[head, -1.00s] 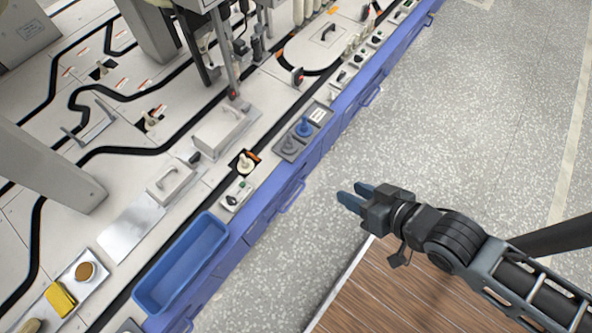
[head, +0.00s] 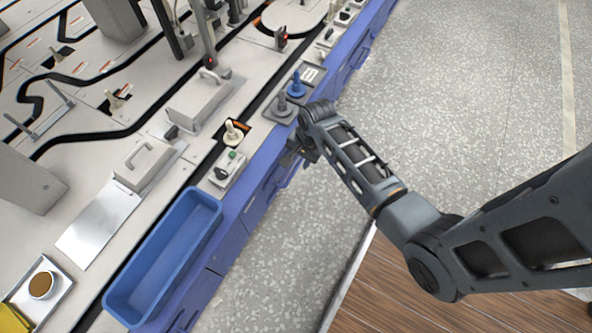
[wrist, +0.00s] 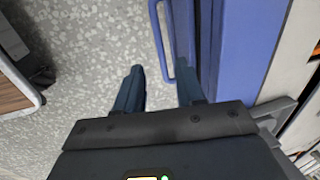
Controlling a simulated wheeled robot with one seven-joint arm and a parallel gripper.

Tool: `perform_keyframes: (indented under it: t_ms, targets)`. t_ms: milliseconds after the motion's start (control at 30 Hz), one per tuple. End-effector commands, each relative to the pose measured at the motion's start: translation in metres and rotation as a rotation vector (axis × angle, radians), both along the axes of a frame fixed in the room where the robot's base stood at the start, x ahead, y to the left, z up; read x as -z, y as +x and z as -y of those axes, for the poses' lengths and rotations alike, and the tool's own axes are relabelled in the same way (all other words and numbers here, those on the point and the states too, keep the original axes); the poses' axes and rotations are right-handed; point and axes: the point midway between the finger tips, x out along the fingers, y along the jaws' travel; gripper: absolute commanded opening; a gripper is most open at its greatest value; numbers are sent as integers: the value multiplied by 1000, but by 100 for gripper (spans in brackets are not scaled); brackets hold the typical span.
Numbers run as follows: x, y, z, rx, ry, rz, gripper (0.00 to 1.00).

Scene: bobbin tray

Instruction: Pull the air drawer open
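A blue drawer front (wrist: 184,25) with a blue loop handle (wrist: 158,38) shows ahead of my gripper in the wrist view. My gripper (wrist: 160,68) is open and empty, its two fingers pointing at the handle. In the picture, the handle's bar lies between the fingertips, and the right fingertip is near the gap behind the bar. I cannot tell whether either finger touches it. No readable label marks the air drawer. The drawer looks closed.
A blue bin (head: 130,309) sits along the bench edge. A control box (head: 228,168) and a panel with grey and blue knobs (head: 284,107) stand above the drawers. The speckled floor (head: 440,90) beside the bench is clear. A wood-topped surface (head: 400,290) is at the lower right.

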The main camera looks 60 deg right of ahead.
Motion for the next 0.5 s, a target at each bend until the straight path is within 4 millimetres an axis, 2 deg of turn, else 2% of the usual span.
perform_keyframes:
  t_ms: [300,500]
  targets:
    - [50,9,-1,-2,-1,0,38]
    - [67,12,-1,-3,-2,0,38]
